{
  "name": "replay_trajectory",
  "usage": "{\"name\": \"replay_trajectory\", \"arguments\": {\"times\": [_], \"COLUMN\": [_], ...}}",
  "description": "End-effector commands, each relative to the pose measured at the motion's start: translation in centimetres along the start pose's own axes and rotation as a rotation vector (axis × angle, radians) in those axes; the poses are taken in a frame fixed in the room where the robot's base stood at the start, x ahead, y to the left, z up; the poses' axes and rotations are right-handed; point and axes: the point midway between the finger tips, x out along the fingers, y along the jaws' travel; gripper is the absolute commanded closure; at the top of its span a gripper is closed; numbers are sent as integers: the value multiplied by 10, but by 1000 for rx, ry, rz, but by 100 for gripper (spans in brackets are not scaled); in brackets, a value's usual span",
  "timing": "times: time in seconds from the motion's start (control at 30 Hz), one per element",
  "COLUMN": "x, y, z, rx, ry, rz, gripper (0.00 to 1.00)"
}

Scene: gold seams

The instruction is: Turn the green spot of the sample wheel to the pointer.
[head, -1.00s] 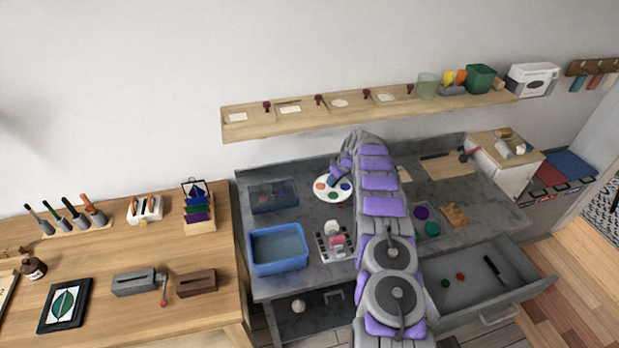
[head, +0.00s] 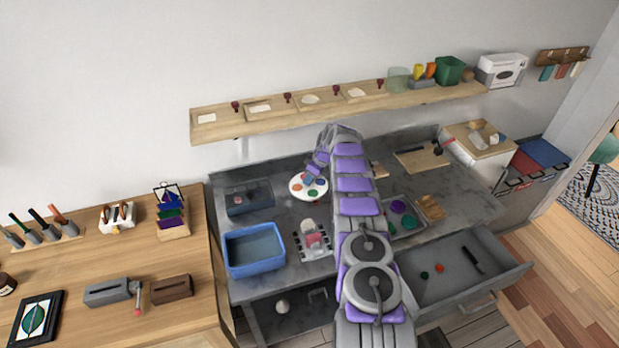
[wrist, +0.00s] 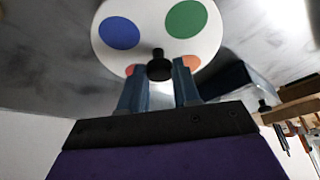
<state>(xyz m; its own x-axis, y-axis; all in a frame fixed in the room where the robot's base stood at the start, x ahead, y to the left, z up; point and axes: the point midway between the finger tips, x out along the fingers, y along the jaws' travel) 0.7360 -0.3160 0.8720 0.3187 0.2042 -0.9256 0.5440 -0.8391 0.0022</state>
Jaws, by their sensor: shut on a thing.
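The sample wheel (head: 298,193) is a white disc with coloured spots at the back of the grey bench. In the wrist view its white face (wrist: 153,40) shows a blue spot (wrist: 119,33) at left, a green spot (wrist: 186,19) at upper right, and orange spots partly hidden behind my fingers. A black knob (wrist: 159,70) stands out from the disc. My gripper (wrist: 157,82) has one blue-grey finger on each side of the knob and is shut on it. In the head view my gripper (head: 312,177) covers part of the wheel. I cannot make out the pointer.
A blue tub (head: 254,268) and a dark tray (head: 248,208) stand left of the wheel. A tray (head: 407,229) with coloured pieces lies right of my arm. An open drawer (head: 455,290) juts out at lower right. A wooden shelf (head: 330,112) runs along the wall above.

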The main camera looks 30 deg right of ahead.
Motion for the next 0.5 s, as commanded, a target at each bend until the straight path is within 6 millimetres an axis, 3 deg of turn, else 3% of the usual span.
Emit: {"name": "replay_trajectory", "arguments": {"times": [0.23,0.27,0.5], "x": [0,0,0], "y": [1,1,0], "z": [0,0,0], "rx": [-1,0,-1], "ry": [3,3,3], "rz": [-1,-1,-1], "gripper": [100,68,45]}}
